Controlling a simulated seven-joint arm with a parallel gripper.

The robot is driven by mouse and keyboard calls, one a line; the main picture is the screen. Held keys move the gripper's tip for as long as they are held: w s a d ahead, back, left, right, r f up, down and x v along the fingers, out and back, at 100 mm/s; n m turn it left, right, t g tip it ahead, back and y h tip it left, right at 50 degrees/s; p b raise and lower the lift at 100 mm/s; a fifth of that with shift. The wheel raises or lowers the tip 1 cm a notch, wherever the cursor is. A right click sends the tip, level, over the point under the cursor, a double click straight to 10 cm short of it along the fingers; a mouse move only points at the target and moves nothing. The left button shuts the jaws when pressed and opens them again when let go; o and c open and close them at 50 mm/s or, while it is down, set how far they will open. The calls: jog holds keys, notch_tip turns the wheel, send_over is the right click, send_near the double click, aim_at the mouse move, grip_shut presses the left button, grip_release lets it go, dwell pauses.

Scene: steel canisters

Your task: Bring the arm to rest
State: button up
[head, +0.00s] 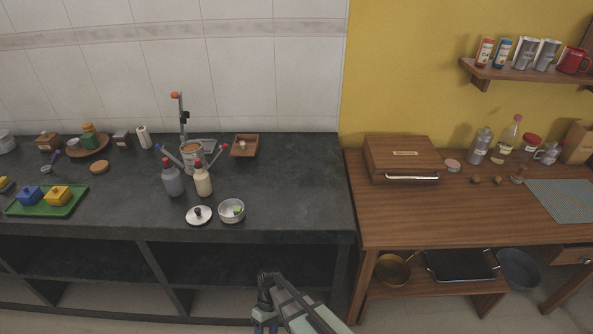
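My arm comes in at the bottom middle of the head view, low in front of the dark counter (300,185). My gripper (264,318) is at the bottom edge, partly cut off, and its fingers do not show clearly. I cannot tell whether it is open or shut. An open steel canister (231,217) stands near the counter's front edge, with something green and pale inside. A round steel lid with a dark knob (199,216) lies just left of it. The arm is apart from both.
Two bottles (174,181) and a utensil pot (197,153) stand behind the lid. A green tray (40,203) with blue and yellow blocks is at left. The wooden table (395,215) at right bears a bread box (402,160). The counter's right front is clear.

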jog(key=s+d+f+m, duration=0.2)
jog(key=s+d, duration=0.3)
jog(key=d, duration=0.4)
jog(key=s+d+f+m, duration=0.1)
jog(key=s+d+m, duration=0.3)
jog(key=d, duration=0.5)
jog(key=s+d+f+m, duration=0.2)
jog(key=s+d+m, duration=0.1)
jog(key=s+d, duration=0.4)
jog(key=shift+d+f+h, duration=0.35)
jog(key=shift+d+h, duration=0.05)
jog(key=shift+d, duration=0.75)
jog(key=shift+c, duration=0.3)
